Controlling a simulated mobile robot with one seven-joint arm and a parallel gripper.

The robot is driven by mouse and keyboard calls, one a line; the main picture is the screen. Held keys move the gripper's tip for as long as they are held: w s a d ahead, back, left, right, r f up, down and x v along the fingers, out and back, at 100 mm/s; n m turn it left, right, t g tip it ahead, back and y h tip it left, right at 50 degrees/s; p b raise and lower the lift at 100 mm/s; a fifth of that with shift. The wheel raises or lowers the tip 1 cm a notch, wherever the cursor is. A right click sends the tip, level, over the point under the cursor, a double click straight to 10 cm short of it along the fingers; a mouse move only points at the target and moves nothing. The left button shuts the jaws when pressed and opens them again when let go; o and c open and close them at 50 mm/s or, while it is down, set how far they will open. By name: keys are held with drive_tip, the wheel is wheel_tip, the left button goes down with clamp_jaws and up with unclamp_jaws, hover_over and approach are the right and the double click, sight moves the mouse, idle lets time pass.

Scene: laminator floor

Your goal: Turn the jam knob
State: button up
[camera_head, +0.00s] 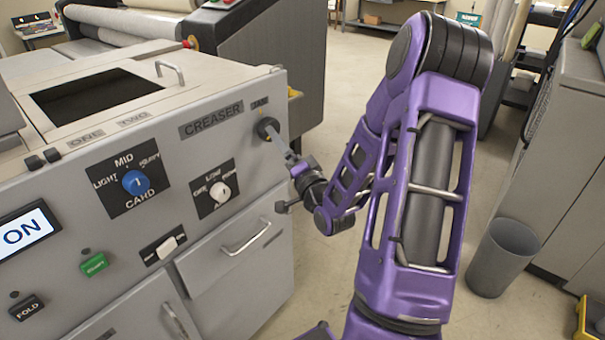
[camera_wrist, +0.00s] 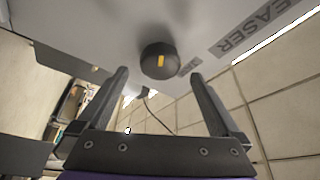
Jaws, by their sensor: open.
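The jam knob (camera_head: 266,126) is a round black knob on the upper right of the grey creaser's front panel, under a small label. In the wrist view the knob (camera_wrist: 160,60) shows a yellow mark on its face, upright in the picture. In the wrist view my gripper (camera_wrist: 158,76) is open, one finger on each side of the knob with a gap on both sides. I cannot tell how far the tips reach past its face.
The panel also has a blue knob (camera_head: 134,182), a white knob (camera_head: 220,192), a white switch (camera_head: 166,247), a green button (camera_head: 94,263) and a lit ON display (camera_head: 25,233). A drawer handle (camera_head: 246,237) sticks out below. A grey bin (camera_head: 503,256) stands on the floor at right.

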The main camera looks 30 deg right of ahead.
drive_tip(key=s+f+p, duration=0.2)
drive_tip(key=s+p, duration=0.3)
drive_tip(key=s, duration=0.7)
drive_tip(key=shift+f, duration=0.15)
drive_tip(key=shift+s, duration=0.1)
